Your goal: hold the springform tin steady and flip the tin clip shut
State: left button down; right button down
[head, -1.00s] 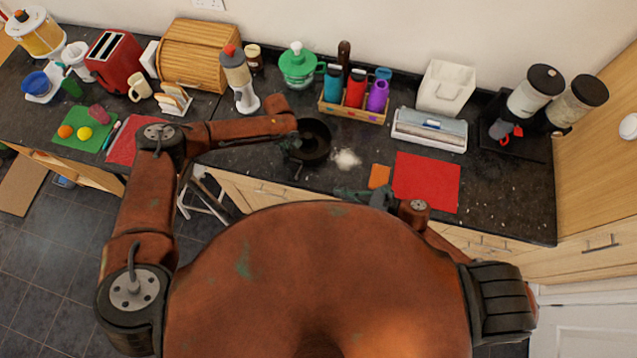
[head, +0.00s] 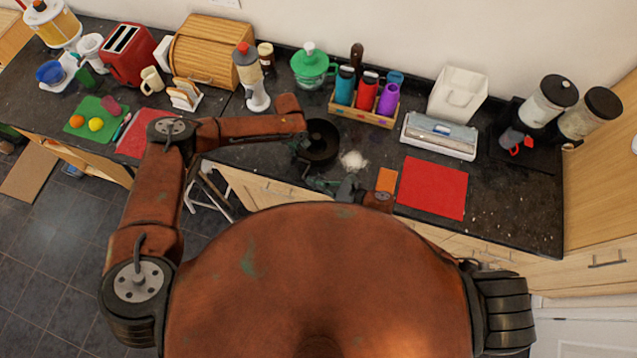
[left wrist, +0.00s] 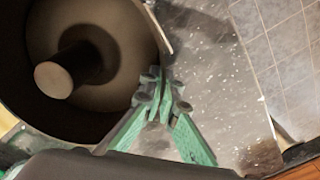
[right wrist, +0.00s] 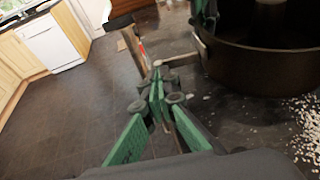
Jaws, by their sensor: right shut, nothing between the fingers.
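The springform tin (head: 321,140) is a dark round pan with a central tube, near the counter's front edge. My left gripper (head: 298,147) is at its left rim. In the left wrist view the fingers (left wrist: 161,88) are closed together at the tin wall (left wrist: 112,28), gripping it as far as I can see. The tin clip (right wrist: 181,60) shows in the right wrist view as a pale lever sticking out from the tin's side. My right gripper (right wrist: 158,88) is shut and empty, its tips just short of the lever. In the head view it is in front of the tin (head: 316,183).
A white powder or crumb heap (head: 353,160) lies right of the tin. An orange card (head: 386,180) and red mat (head: 432,188) lie further right. A bottle crate (head: 363,112) stands behind. The counter's front edge is close below the tin.

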dwell(0.3)
jog(key=m+t+h, duration=0.1)
jog(key=a+m+t+h, duration=0.1)
jog(key=m+t, duration=0.1)
jog(key=shift+s+a, duration=0.1)
jog(key=shift+a, duration=0.1)
jog(key=shift+a+r+t, duration=0.1)
jog(key=shift+t, duration=0.2)
jog(key=a, duration=0.2)
jog(key=w+a, duration=0.1)
jog(key=a, duration=0.1)
jog(key=shift+w, duration=0.2)
jog(key=shift+w+a, duration=1.15)
jog(key=shift+w, duration=0.35)
jog(key=shift+d, duration=0.15)
